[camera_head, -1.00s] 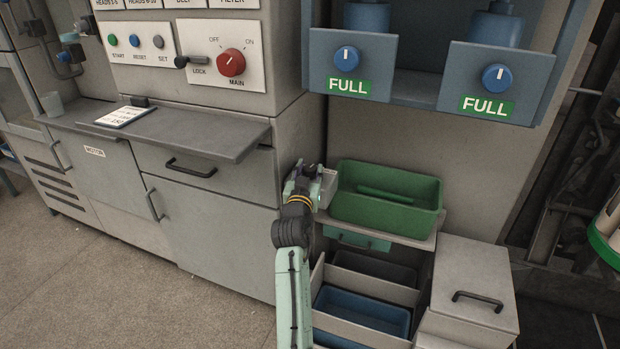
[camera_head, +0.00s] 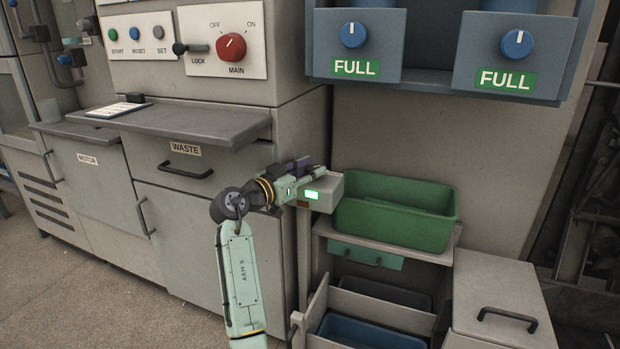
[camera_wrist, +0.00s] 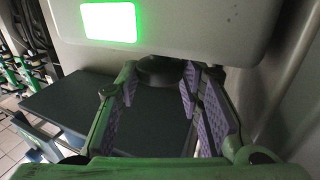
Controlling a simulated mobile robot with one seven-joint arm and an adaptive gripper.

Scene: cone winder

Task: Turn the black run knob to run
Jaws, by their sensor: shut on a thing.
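A small grey box (camera_head: 326,188) with a bright green lit panel stands on a post left of the green bin. The lit panel also shows large in the wrist view (camera_wrist: 108,22). A round black knob (camera_wrist: 160,68) sits on the box, between my purple-padded fingers. My gripper (camera_wrist: 160,85) is shut on this knob. In the head view my gripper (camera_head: 308,170) reaches the box from the left, and the knob is hidden there. I cannot read the knob's marks or its setting.
A green bin (camera_head: 395,212) stands on a shelf right of the box. A grey ledge (camera_head: 180,122) and the WASTE drawer (camera_head: 178,162) lie left. A red MAIN knob (camera_head: 231,47) and blue FULL panels (camera_head: 355,45) are above. An open drawer (camera_head: 372,305) is below.

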